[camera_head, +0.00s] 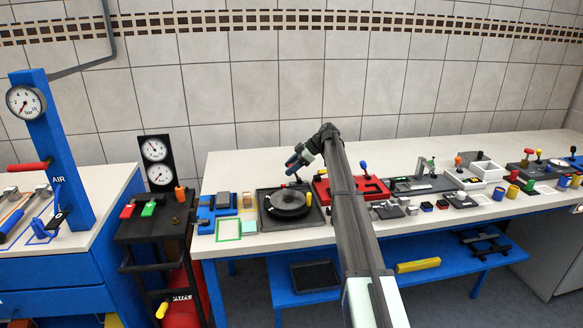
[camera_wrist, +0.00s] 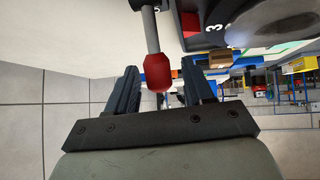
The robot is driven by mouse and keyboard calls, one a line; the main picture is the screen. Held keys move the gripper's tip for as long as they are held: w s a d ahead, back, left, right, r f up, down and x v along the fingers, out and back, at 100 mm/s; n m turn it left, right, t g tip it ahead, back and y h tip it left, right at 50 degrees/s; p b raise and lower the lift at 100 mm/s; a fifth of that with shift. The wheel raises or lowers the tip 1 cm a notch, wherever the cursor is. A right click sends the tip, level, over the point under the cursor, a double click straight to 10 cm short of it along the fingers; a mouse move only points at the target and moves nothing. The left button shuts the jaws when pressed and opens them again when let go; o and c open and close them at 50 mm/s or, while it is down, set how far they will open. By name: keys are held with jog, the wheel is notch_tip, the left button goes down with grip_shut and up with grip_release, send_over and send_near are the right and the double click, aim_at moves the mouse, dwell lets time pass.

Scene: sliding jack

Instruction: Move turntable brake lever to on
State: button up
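The turntable (camera_head: 287,203) is a black disc on a dark square base on the bench. In the wrist view its grey round top (camera_wrist: 275,18) shows at the upper right, with a white "3" and a red mark beside it. The brake lever is a grey rod with a red knob (camera_wrist: 158,74), rising from a dark base at the turntable's edge. My gripper (camera_wrist: 160,88) is open, with a dark blue finger on each side of the red knob and a small gap on both sides. In the head view my gripper (camera_head: 295,160) is behind the turntable, and the knob is hard to make out there.
A red jack-like fixture (camera_head: 352,190) with a blue-knobbed lever stands right of the turntable, partly behind my arm. Blue blocks (camera_head: 216,207) and a green-framed pad (camera_head: 228,230) lie to its left. Several small fixtures fill the bench further right. The tiled wall is behind.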

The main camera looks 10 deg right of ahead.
grip_shut()
dwell(0.3)
jog(key=shift+d, duration=0.1)
jog(key=shift+d+r+y, duration=0.2)
jog(key=shift+d+y, duration=0.5)
jog(key=shift+y, duration=0.4)
jog(key=shift+d+r+y, duration=0.15)
jog(key=shift+d+y, duration=0.5)
jog(key=shift+y, duration=0.45)
jog(key=shift+o, duration=0.3)
grip_release()
jog(key=v, duration=1.4)
jog(key=shift+s, duration=0.1)
